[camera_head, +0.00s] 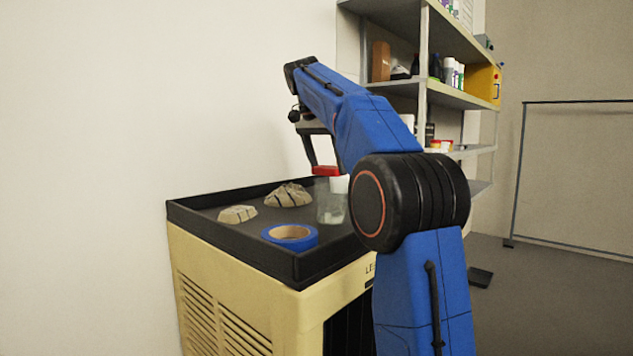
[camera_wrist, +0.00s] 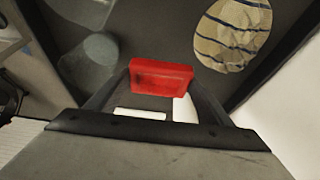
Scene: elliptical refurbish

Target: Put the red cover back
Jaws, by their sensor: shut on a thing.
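My gripper (camera_head: 318,163) is shut on the red cover (camera_head: 326,170) and holds it above the black tray top of a cream cabinet. In the wrist view the red cover (camera_wrist: 161,76) is a small red block between the two fingertips. In the head view it is just above and behind the clear glass jar (camera_head: 330,205), which stands on the tray. I cannot tell whether the cover touches anything below. My blue arm hides the right side of the tray.
The black tray (camera_head: 225,233) has a raised rim. On it lie a blue tape roll (camera_head: 290,236) and two striped, stone-like lumps, a larger one (camera_head: 288,195) and a smaller one (camera_head: 238,214). A loaded shelf (camera_head: 455,92) stands behind, right. A white wall is at left.

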